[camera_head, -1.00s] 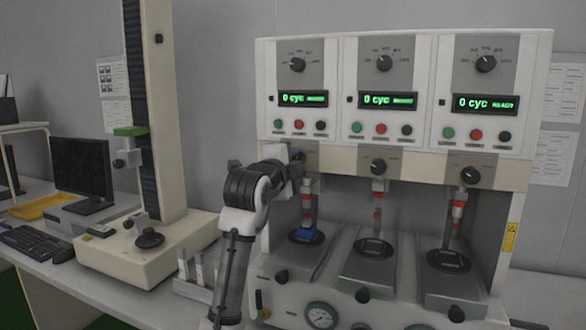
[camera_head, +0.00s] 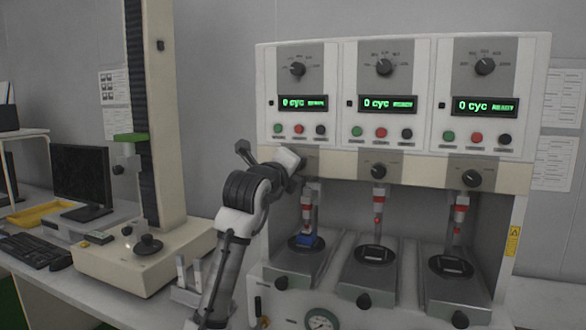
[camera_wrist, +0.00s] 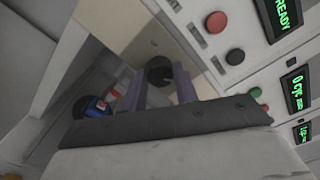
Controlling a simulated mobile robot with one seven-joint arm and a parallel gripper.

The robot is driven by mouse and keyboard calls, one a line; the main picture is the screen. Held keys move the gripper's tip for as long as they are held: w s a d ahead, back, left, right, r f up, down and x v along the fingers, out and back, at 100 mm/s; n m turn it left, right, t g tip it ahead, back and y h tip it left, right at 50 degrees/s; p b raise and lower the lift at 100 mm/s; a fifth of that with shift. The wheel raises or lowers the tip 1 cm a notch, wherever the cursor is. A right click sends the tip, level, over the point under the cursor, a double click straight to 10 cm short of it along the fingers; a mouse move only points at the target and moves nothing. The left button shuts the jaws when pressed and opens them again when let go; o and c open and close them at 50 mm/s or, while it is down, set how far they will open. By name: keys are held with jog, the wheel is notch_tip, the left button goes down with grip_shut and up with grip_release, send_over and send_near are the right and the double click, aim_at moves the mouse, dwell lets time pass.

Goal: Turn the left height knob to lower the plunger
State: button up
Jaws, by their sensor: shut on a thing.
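The test machine's left station has a plunger (camera_head: 308,199) with a red band, above a small blue piece (camera_head: 305,240) on its round plate. The left height knob (camera_wrist: 159,72) is black and shows between my fingers in the wrist view. My gripper (camera_wrist: 160,86) is shut on this knob, one finger on each side. In the head view my gripper (camera_head: 288,159) is at the grey panel above the left plunger and hides the knob. The blue piece also shows in the wrist view (camera_wrist: 98,106). I cannot tell whether the plunger touches it.
Similar knobs sit at the middle (camera_head: 378,171) and right (camera_head: 471,178) stations. Above are buttons and green-lit displays (camera_head: 303,103), close to my wrist. A tall column tester (camera_head: 160,120) stands to the left, with a monitor (camera_head: 82,178) and keyboard (camera_head: 35,248) beyond.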

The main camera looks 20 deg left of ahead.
dwell(0.4)
jog(key=o, duration=1)
jog(key=shift+d, duration=0.1)
jog(key=shift+c, duration=0.2)
jog(key=s+b, duration=0.3)
jog(key=s, duration=1)
jog(key=shift+s+a, duration=0.3)
jog(key=shift+s, duration=0.1)
